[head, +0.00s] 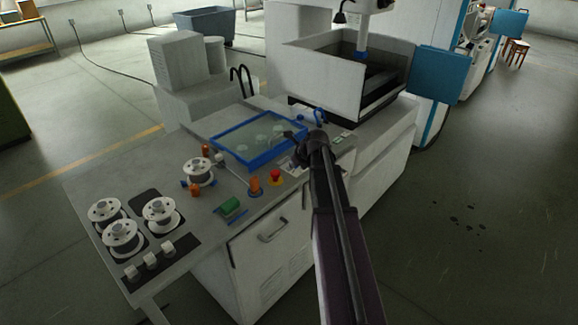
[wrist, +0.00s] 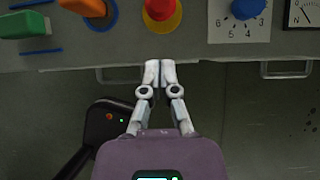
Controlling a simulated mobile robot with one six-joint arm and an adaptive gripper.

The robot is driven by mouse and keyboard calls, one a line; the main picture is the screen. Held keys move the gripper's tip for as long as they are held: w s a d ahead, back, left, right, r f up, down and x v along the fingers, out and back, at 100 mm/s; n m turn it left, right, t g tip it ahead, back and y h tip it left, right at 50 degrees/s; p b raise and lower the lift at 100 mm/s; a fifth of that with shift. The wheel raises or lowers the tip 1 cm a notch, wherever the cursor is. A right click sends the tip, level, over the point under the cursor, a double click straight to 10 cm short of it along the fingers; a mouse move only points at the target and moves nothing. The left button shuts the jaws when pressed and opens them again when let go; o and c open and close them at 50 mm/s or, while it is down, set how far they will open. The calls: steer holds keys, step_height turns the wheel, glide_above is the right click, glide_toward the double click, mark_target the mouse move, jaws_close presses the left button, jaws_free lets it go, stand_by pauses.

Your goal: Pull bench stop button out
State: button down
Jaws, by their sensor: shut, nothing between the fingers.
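The bench stop button (head: 276,175) is a red mushroom head on a yellow base, set near the front edge of the grey bench. It also shows at the top of the wrist view (wrist: 160,9), partly cut off by the frame's edge. My gripper (wrist: 160,72) is shut and empty, its two fingertips together at the bench's front edge in the picture, just below the button and apart from it. In the head view my arm reaches up to the right of the button, and the gripper's fingers cannot be made out there.
An orange knob (wrist: 100,10) is left of the button, with a green block (wrist: 22,25) farther left. A blue dial (wrist: 247,8) is to the right. A blue-framed glass tray (head: 258,140) lies behind. White spools (head: 121,238) stand at the left. Drawer handles (head: 273,230) stick out in front.

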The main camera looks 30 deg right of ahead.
steer(key=shift+s+d+r, duration=0.1)
steer(key=shift+s+r, duration=0.1)
steer(key=shift+r, duration=0.1)
stand_by(0.5)
steer(key=s+a+f+n+g+h, duration=0.1)
steer(key=s+a+n+g, duration=0.2)
steer(key=s+a+n, duration=0.7)
steer(key=s+a+f+n+g+h, duration=0.1)
steer(key=s+a+n, duration=0.9)
steer(key=n, duration=1.2)
steer(key=shift+a+f+g+h, duration=0.3)
steer(key=shift+a+f+g, duration=0.5)
steer(key=shift+a, duration=1.2)
steer(key=shift+s+r, duration=0.1)
steer(key=shift+r, duration=0.15)
